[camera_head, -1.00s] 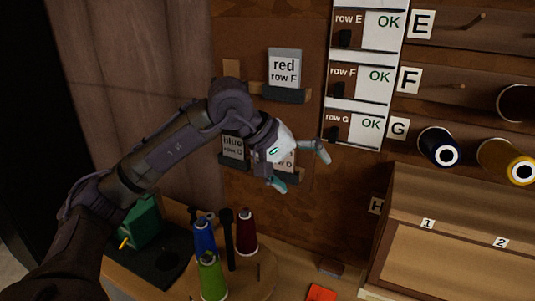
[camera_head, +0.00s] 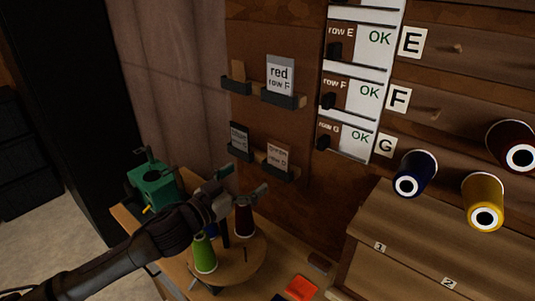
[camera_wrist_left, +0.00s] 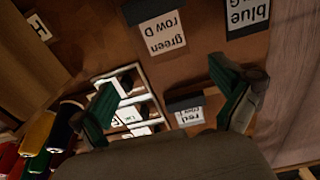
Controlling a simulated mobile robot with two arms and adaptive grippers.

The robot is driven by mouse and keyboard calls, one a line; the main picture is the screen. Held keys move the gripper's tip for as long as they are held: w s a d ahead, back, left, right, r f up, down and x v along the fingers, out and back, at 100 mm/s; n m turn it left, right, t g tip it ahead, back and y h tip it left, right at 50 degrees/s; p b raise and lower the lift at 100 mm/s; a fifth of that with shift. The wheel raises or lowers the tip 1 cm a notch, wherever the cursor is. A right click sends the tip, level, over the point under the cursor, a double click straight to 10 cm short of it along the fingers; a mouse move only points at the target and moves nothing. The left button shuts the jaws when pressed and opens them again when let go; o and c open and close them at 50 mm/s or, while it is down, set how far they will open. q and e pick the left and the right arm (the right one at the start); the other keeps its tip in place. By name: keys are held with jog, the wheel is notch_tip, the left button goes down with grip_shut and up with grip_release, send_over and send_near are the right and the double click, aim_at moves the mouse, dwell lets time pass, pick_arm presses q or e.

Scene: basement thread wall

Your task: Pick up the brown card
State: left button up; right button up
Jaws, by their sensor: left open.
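A plain brown card (camera_head: 238,72) stands in a dark holder (camera_head: 238,84) on the brown board, at the upper left of a group of cards. The white "red row F" card (camera_head: 280,75) is just to its right. My left gripper (camera_head: 246,180) is open and empty, below the lower cards and above the thread spools, apart from the brown card. In the left wrist view my left gripper (camera_wrist_left: 163,77) shows its two green fingers spread, with upside-down cards beyond. I cannot make out the brown card there. My right gripper is not in view.
The lower holders carry a blue card (camera_head: 239,138) and a green "row D" card (camera_head: 277,157). Below, a round wooden stand (camera_head: 250,262) holds several spools, including a green one (camera_head: 204,255). A green device (camera_head: 151,187) stands left. A slanted wooden box (camera_head: 400,235) is at right.

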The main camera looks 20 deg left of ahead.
pick_arm(q)
jog(key=n, duration=0.1)
jog(key=p, duration=0.3)
send_near(277, 154)
jog(key=x, duration=0.4)
jog(key=shift+w+d+r, duration=0.1)
jog(key=shift+w+d, duration=0.05)
jog(key=shift+d, duration=0.15)
jog(key=shift+w+d, duration=0.2)
jog(key=shift+w, duration=0.05)
jog(key=p+x, duration=0.1)
jog(key=x, duration=0.1)
jog(key=p+x, duration=0.1)
jog(key=x, duration=0.1)
jog(key=shift+w+a, duration=0.15)
jog(key=shift+w, duration=0.2)
jog(key=shift+w+d+f, duration=0.2)
jog(key=shift+w+f, duration=0.05)
jog(key=shift+w, duration=0.15)
jog(key=shift+s+a, duration=0.1)
jog(key=shift+c, duration=1.2)
jog(key=c, duration=0.6)
jog(key=shift+r, duration=0.15)
